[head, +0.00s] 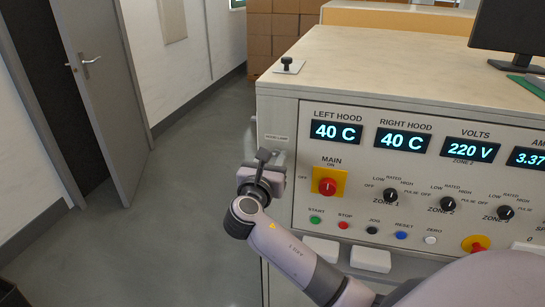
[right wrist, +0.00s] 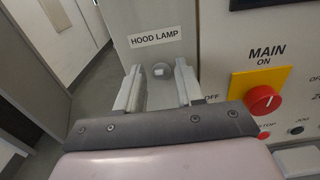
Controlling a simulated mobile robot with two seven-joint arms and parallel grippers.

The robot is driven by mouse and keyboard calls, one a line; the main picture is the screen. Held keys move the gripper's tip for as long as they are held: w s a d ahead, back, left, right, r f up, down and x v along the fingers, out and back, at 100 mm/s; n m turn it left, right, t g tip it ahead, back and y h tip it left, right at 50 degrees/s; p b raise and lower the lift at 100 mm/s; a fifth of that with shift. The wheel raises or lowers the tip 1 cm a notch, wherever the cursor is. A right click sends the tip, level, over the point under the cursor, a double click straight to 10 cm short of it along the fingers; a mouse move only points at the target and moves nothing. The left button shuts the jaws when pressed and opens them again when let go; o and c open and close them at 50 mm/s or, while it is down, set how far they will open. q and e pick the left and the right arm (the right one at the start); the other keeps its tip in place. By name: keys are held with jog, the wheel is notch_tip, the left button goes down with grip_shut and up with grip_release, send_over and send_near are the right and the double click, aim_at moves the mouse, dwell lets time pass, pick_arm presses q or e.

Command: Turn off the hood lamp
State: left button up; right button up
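The hood lamp label (right wrist: 157,37) is on the grey left end of the console, and it also shows small in the head view (head: 276,138). Below it in the right wrist view is a small pale switch (right wrist: 162,71), seen between my fingers; I cannot tell its position. My right gripper (right wrist: 159,86) is open, one finger on each side of the switch, with no clear contact. In the head view my right gripper (head: 268,160) is at the console's left front corner and hides the switch. My left gripper is not in view.
The red main knob (head: 327,186) on its yellow plate is just right of my right gripper. Zone knobs, a row of coloured buttons and lit displays (head: 336,132) fill the panel. Open floor (head: 150,240) lies left of the console, by a grey door (head: 95,90).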

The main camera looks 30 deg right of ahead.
jog(key=shift+w+d, duration=0.2)
grip_shut()
jog(key=shift+f, duration=0.1)
